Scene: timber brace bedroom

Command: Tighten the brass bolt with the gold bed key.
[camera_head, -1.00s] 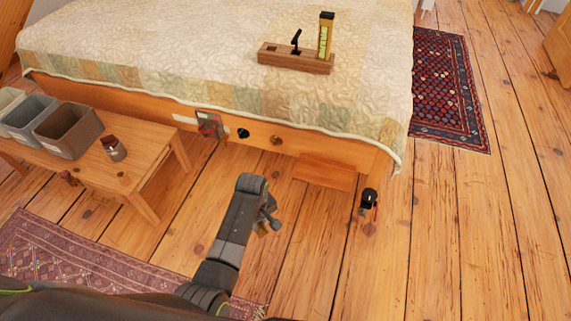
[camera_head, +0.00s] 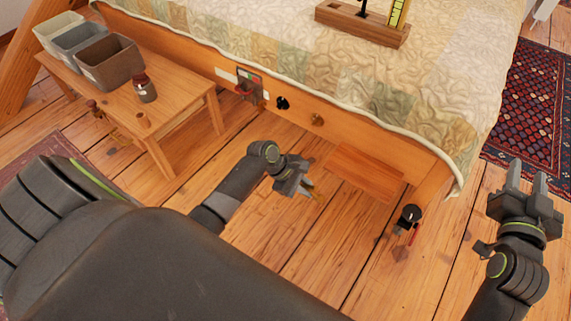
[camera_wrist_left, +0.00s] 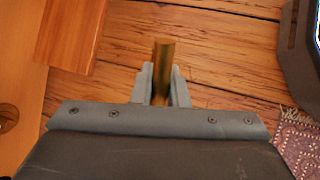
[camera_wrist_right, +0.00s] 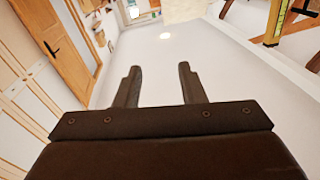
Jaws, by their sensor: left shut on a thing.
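The brass bolt (camera_head: 317,120) sits in the bed's wooden side rail, to the right of a black bolt (camera_head: 283,103). My left gripper (camera_head: 302,184) is low in front of the rail, apart from the brass bolt. It is shut on the gold bed key (camera_head: 315,190), which also shows as a brass shaft (camera_wrist_left: 163,56) between the fingers in the left wrist view. The key's far end is not clear in the head view. My right gripper (camera_head: 527,180) is open and empty at the right, beyond the bed corner; its fingers (camera_wrist_right: 157,88) are apart in the right wrist view.
A wooden block (camera_head: 360,24) with upright tools stands on the quilt. A low bench (camera_head: 185,100) at left holds bins and a jar (camera_head: 145,90). A small red-and-grey item (camera_head: 249,87) is at the rail. A dark object (camera_head: 410,214) is near the bed leg.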

